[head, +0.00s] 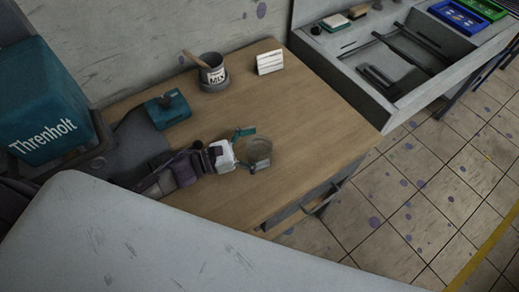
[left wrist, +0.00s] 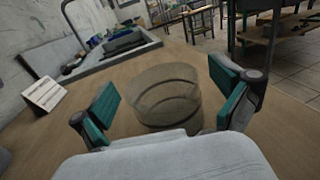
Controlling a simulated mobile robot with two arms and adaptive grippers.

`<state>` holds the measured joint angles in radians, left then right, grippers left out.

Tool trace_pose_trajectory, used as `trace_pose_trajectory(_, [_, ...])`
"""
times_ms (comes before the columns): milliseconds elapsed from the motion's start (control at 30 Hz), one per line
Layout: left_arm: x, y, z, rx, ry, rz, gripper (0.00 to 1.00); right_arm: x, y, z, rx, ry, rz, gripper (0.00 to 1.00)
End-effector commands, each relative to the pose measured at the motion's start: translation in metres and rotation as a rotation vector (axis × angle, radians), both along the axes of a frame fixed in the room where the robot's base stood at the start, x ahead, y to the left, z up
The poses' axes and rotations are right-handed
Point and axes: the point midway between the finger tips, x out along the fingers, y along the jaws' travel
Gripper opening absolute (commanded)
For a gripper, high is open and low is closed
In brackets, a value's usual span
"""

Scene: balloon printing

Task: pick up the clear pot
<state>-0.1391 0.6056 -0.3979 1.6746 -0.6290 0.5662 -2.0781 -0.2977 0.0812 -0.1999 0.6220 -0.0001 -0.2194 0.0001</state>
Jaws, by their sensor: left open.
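The clear pot (head: 258,153) stands upright on the wooden table, right of the table's middle. It is see-through and looks empty. In the left wrist view the clear pot (left wrist: 167,97) sits between the two teal finger pads. My left gripper (head: 245,147) is open at the pot, low over the table, with one finger on the far side of it. In the left wrist view the left gripper (left wrist: 168,108) has a finger on each side of the pot, with gaps showing. The near finger is hard to see in the head view. My right gripper is not in view.
A labelled grey pot with a wooden-handled tool (head: 213,73), a white card (head: 269,62) and a teal block (head: 168,108) stand farther back on the table (head: 310,120). A grey tray bench (head: 345,75) adjoins at the right. The tabletop right of the pot is clear.

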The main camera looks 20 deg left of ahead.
Motion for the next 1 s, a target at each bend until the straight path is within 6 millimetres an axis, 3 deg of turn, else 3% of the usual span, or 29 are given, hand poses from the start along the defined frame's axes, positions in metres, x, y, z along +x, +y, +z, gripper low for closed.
trace_pose_trajectory(233, [0.0008,-0.0012,-0.0009,0.001,0.001,0.0,0.98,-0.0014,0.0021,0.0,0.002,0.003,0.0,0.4])
trace_pose_trajectory(567, [0.0007,-0.001,-0.0006,0.0,0.001,0.0,0.45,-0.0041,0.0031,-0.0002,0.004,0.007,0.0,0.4])
trace_pose_trajectory(1000, [0.0006,-0.0009,0.0088,0.0,-0.001,-0.002,0.45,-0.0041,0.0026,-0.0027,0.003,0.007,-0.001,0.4])
